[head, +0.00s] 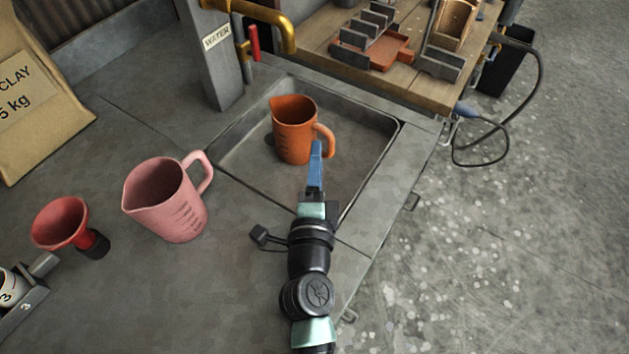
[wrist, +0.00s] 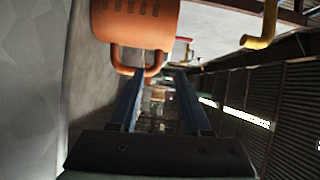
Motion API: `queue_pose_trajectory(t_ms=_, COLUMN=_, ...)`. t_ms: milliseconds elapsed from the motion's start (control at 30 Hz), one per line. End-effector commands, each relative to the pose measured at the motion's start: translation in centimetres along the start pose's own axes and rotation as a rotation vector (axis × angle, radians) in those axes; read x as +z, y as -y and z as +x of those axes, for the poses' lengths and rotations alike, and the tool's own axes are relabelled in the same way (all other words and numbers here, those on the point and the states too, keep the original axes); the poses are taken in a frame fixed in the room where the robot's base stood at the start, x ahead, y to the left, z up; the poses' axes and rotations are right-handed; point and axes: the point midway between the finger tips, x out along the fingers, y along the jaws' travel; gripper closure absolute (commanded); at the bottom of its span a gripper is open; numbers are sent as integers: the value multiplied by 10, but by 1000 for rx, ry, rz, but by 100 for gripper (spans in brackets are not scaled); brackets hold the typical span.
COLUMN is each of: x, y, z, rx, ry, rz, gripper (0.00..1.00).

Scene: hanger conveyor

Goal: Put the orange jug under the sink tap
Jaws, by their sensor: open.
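The orange jug (head: 293,128) stands upright in the shallow grey sink basin (head: 362,150), its handle to the right. The yellow tap (head: 270,18) comes from the grey post marked WATER, above and behind the jug; I cannot tell whether its outlet is right over the jug. My gripper (head: 316,150) is at the jug's handle, with blue fingers. In the wrist view the fingers (wrist: 155,85) are apart, with the orange handle (wrist: 140,70) close at their tips; the jug body (wrist: 135,22) is beyond. The tap (wrist: 262,30) shows at upper right.
A clay bag (head: 35,100) is at far left. A wooden bench (head: 400,50) with racks is behind the sink. Open floor lies right.

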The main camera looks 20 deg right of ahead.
Motion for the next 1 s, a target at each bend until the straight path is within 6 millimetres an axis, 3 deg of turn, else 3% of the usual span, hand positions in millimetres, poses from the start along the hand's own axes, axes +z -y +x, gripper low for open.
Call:
queue_pose_trajectory(t_ms=100, x=0, y=-1, z=-23, rx=2, ry=1, rz=0, gripper=52)
queue_pose_trajectory(t_ms=300, x=0, y=-1, z=-47, rx=1, ry=1, rz=0, gripper=52)
queue_pose_trajectory(t_ms=767, x=2, y=7, z=-52, rx=-19, ry=5, rz=-6, gripper=52)
queue_pose_trajectory(t_ms=867, x=9, y=39, z=-45, rx=-100, ry=27, rz=-45, gripper=52)
queue_pose_trajectory(t_ms=967, x=27, y=107, z=-37, rx=-272, ry=72, rz=-138, gripper=52)
queue_pose_trajectory(t_ms=1000, x=37, y=142, z=-37, rx=-361, ry=93, rz=-190, gripper=52)
